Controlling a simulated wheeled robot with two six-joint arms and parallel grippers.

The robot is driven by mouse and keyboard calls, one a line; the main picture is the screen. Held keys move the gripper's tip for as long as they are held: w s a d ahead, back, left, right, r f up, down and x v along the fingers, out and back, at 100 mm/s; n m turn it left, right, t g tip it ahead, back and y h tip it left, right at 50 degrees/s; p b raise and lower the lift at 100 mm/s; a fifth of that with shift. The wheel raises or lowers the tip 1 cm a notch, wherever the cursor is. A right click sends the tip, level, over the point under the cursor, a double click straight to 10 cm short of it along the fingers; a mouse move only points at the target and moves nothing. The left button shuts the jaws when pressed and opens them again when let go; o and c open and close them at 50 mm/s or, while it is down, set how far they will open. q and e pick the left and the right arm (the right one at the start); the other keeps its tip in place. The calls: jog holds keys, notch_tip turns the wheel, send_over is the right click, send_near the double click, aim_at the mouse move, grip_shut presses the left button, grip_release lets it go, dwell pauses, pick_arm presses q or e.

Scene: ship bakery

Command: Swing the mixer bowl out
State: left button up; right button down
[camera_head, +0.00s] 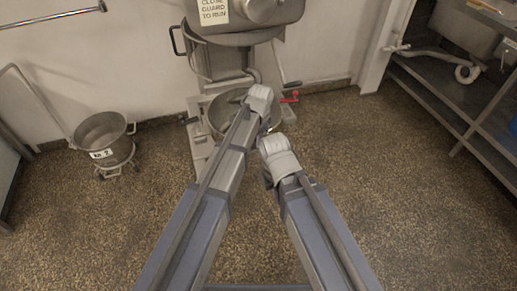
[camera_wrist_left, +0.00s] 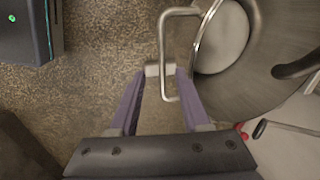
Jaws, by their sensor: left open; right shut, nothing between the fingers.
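The steel mixer bowl (camera_head: 219,118) sits low under the mixer head (camera_head: 245,12), partly hidden by my left arm. In the left wrist view the bowl (camera_wrist_left: 262,85) fills the upper right, with its U-shaped handle (camera_wrist_left: 163,40) standing out to the left. My left gripper (camera_wrist_left: 162,76) is open at this handle, its fingers on either side of the handle's lower part. I cannot tell whether they touch it. My right gripper (camera_head: 268,176) is shut and empty, lower and nearer than the left one, with its fingertips mostly hidden.
A crank lever with a red part (camera_head: 290,97) stands right of the mixer column; it also shows in the left wrist view (camera_wrist_left: 241,130). A second bowl (camera_head: 104,139) stands on a wheeled dolly at left. A metal shelf (camera_head: 455,95) is at right. Speckled floor between is clear.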

aim_at(258, 150)
pick_arm(q)
jog(key=shift+w+d+m, duration=0.3)
jog(key=shift+w+d, duration=0.05)
jog(key=shift+d, duration=0.2)
jog(key=shift+f, duration=0.1)
jog(key=f+b, duration=0.2)
jog(key=w+f+b, duration=0.1)
jog(key=f+b, duration=0.4)
jog(key=shift+w+a+f+b, duration=0.2)
jog(key=shift+a+f+b, duration=0.05)
jog(key=shift+b, duration=0.15)
grip_shut()
dwell(0.9)
